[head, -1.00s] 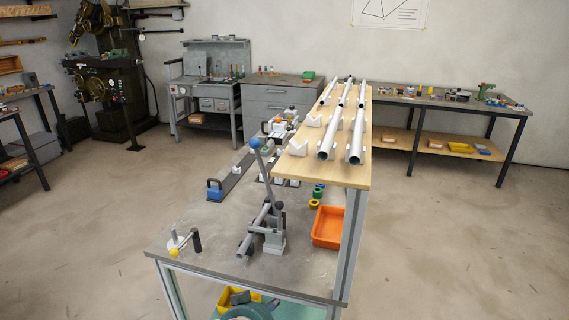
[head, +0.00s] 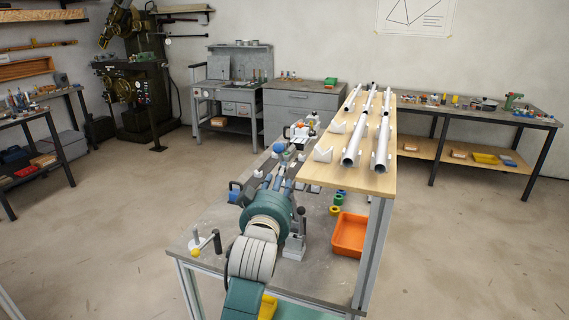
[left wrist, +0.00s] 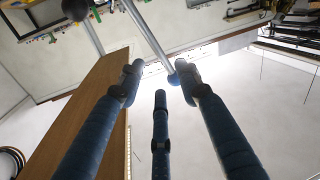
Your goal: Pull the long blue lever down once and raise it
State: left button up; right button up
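The long lever's blue knob (head: 279,148) shows just beyond my left gripper (head: 276,181) in the head view. My arm and hand hide most of the lever's rod and base there. In the left wrist view the pale lever rod (left wrist: 148,34) runs from the top edge down toward the right fingertip. A small blue end, probably the knob (left wrist: 174,79), is partly behind that finger. The left gripper's fingers (left wrist: 157,85) are spread apart, with nothing clamped between them. My right gripper is not in view.
A wooden shelf (head: 330,174) with metal tubes stands close to the right of the lever. An orange tray (head: 349,235) sits below it. A crank with a yellow part (head: 206,242) is at the bench's (head: 190,256) near left. Open floor lies to the left.

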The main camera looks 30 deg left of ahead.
pick_arm(q)
jog(key=p+x, duration=0.1)
jog(key=x, duration=0.7)
jog(key=shift+w+a+f+p, duration=0.1)
jog(key=shift+w+a+p, duration=0.1)
jog(key=shift+w+p, duration=0.1)
grip_shut()
